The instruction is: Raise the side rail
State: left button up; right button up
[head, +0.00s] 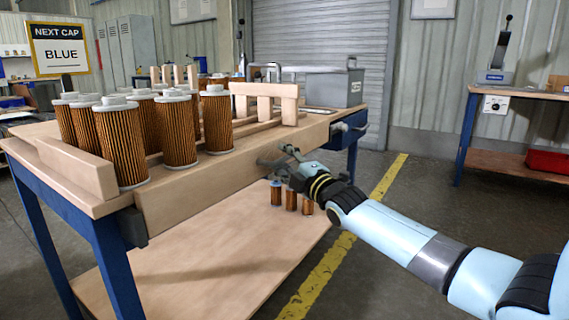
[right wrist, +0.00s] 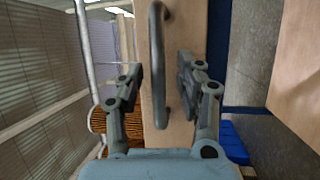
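The side rail (head: 215,177) is a long pale wooden board along the table's near side. Its upper edge looks about level with the tabletop. In the right wrist view, the rail's wooden face (right wrist: 186,30) carries a grey bar handle (right wrist: 157,62). My right gripper (head: 283,160) is at the rail's outer face, towards its far end. In the right wrist view my right gripper (right wrist: 158,82) is open, with one finger on each side of the handle and gaps showing on both sides. My left gripper is out of view.
Several filter cartridges (head: 122,145) with white caps stand on the table behind the rail. Smaller cartridges (head: 291,198) stand on the lower shelf (head: 215,270). A grey box (head: 335,87) is at the table's far end. The floor right of the table is clear.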

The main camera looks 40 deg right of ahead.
grip_shut()
dwell(0.6)
